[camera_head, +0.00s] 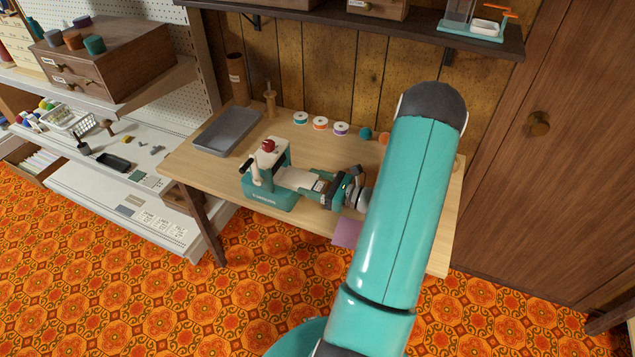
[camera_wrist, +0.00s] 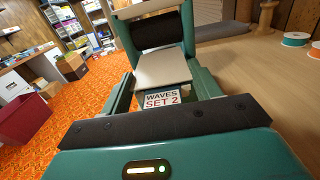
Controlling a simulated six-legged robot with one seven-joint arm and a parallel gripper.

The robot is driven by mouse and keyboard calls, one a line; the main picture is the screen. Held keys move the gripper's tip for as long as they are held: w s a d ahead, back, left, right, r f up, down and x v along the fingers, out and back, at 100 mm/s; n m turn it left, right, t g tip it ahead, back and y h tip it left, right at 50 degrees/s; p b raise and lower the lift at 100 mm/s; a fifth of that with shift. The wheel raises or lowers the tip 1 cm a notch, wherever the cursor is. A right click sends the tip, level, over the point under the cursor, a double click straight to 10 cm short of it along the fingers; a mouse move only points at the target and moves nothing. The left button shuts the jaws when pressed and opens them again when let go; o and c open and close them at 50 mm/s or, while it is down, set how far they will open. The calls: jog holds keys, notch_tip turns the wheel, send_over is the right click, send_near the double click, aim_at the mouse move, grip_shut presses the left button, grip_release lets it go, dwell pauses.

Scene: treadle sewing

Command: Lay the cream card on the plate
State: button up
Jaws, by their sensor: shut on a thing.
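The cream card (camera_head: 293,178) is a flat pale piece at the right side of the teal machine (camera_head: 272,196). In the wrist view the cream card (camera_wrist: 163,68) lies in front of the machine's dark roller (camera_wrist: 158,32). A piece labelled "WAVES SET 2" (camera_wrist: 161,99) shows just below the card's near edge; it may be the plate, but I cannot tell. My gripper (camera_head: 325,186) is at the right end of the machine, shut on the card. The exact contact is hard to see, and so is whether the card touches the piece beneath.
A grey tray (camera_head: 226,131) stands at the table's back left. Several spools, such as the orange-ringed one (camera_head: 320,123), line the back. A pink sheet (camera_head: 347,232) lies at the front edge. Bare tabletop (camera_head: 315,222) shows at the front.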

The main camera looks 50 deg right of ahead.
jog(key=shift+w+f, duration=0.1)
jog(key=shift+f, duration=0.05)
jog(key=o, duration=1)
jog(key=v, duration=1.3)
jog(key=shift+s, duration=0.4)
